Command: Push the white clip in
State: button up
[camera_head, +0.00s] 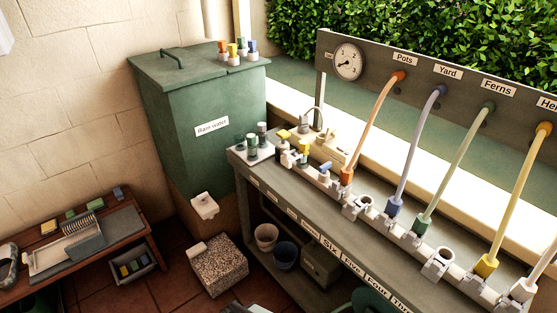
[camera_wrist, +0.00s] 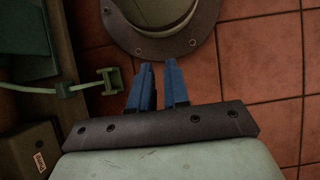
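A pale rail of ports (camera_head: 385,222) runs along the bench front, with several whitish clips on it, such as one near the middle (camera_head: 354,207) and one farther right (camera_head: 436,263). I cannot tell which is the task's white clip, or how far any is pushed in. A white hose connector (camera_head: 524,290) sits at the lower right. My gripper (camera_wrist: 161,66) shows two blue fingers with a gap between them and nothing held. It is over the tiled floor, away from the rail clips, none of which shows in the wrist view.
Orange, lilac, green and yellow hoses arch from the labelled back panel (camera_head: 418,75) to the rail. The green rain-water tank (camera_head: 200,95) stands left of the bench (camera_head: 245,172).

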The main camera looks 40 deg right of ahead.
jog(key=w+r, duration=0.1)
jog(key=w, duration=0.2)
jog(key=w+r+t, duration=0.1)
jog(key=w+r, duration=0.1)
jog(key=w, duration=0.1)
jog(key=w+r+t, duration=0.1)
jog(key=w, duration=0.2)
jog(key=shift+w+d+r, duration=0.25)
grip_shut()
jog(key=w+d+r+n+t+h, duration=0.15)
jog(key=w+d+r, duration=0.25)
jog(key=w+r, duration=0.45)
jog(key=w+d+r+t+h, duration=0.3)
jog(key=w+d+r, duration=0.2)
jog(key=w+r, duration=0.3)
jog(key=w+d+r+n+h, duration=0.2)
jog(key=d+r+n+h, duration=0.2)
jog(key=r, duration=0.5)
jog(key=w+d+r+n+h, duration=0.2)
jog(key=d+r+n+h, duration=0.2)
jog(key=r+n, duration=0.3)
jog(key=w+d+r+n+h, duration=0.1)
jog(key=d+r+n+h, duration=0.3)
jog(key=r, duration=0.7)
jog(key=shift+w+d+n+h, duration=0.3)
jog(key=shift+w+n+h, duration=0.1)
jog(key=shift+n+h, duration=0.45)
